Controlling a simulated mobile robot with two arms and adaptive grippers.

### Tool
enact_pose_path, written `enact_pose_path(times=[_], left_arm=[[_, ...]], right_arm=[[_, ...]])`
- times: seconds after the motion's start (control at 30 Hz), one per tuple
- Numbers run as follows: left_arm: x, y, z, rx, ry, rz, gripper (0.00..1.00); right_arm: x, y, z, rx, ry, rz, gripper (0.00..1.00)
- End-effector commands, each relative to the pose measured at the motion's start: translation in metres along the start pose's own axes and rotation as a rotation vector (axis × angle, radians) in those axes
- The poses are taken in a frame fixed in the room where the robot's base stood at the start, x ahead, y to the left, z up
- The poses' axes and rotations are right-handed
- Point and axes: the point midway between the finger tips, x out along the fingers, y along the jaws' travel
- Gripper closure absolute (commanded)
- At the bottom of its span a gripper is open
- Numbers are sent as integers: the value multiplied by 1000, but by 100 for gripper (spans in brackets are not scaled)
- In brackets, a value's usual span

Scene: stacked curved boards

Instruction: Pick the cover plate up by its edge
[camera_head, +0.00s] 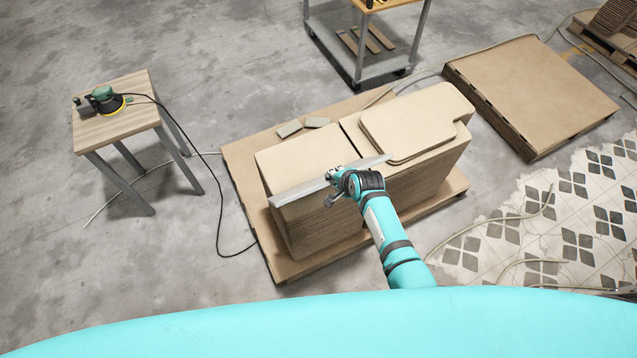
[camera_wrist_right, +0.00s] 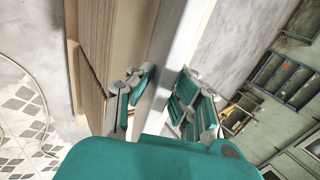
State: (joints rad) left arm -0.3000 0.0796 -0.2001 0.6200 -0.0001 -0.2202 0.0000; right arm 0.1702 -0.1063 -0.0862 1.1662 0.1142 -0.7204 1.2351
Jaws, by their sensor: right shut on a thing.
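The cover plate (camera_head: 298,191) is a long, pale grey piece, seen nearly edge-on in the head view. It slants across the front of the stacked boards, its left end lower in the picture. My right gripper (camera_head: 336,177) is shut on it near its middle. In the right wrist view the plate (camera_wrist_right: 174,45) runs between the teal fingers of the gripper (camera_wrist_right: 160,93), one on each side. I cannot tell whether the plate touches the boards. My left gripper is not in view.
Two stacks of tan boards (camera_head: 303,157) stand on a low pallet (camera_head: 242,165). A wooden stool (camera_head: 117,115) with a green sander (camera_head: 104,98) and trailing cable is at left. A cart (camera_head: 364,50) stands behind; another board stack (camera_head: 531,87) is at right. Grey floor is open at lower left.

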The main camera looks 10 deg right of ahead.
Motion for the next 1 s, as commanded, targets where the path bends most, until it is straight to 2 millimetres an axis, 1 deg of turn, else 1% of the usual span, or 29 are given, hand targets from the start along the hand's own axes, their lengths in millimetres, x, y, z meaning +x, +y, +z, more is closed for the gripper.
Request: enact_pose_path(times=[0.17, 0.67, 0.83, 1.0], left_arm=[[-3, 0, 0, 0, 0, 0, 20], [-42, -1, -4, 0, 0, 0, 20], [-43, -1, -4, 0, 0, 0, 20], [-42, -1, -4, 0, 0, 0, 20]], right_arm=[[-2, -5, 0, 0, 1, 0, 100], [-20, -20, 0, -1, 2, 191, 100], [-26, -25, 0, -2, 1, 315, 100], [-31, -26, 0, -1, 2, 390, 100]])
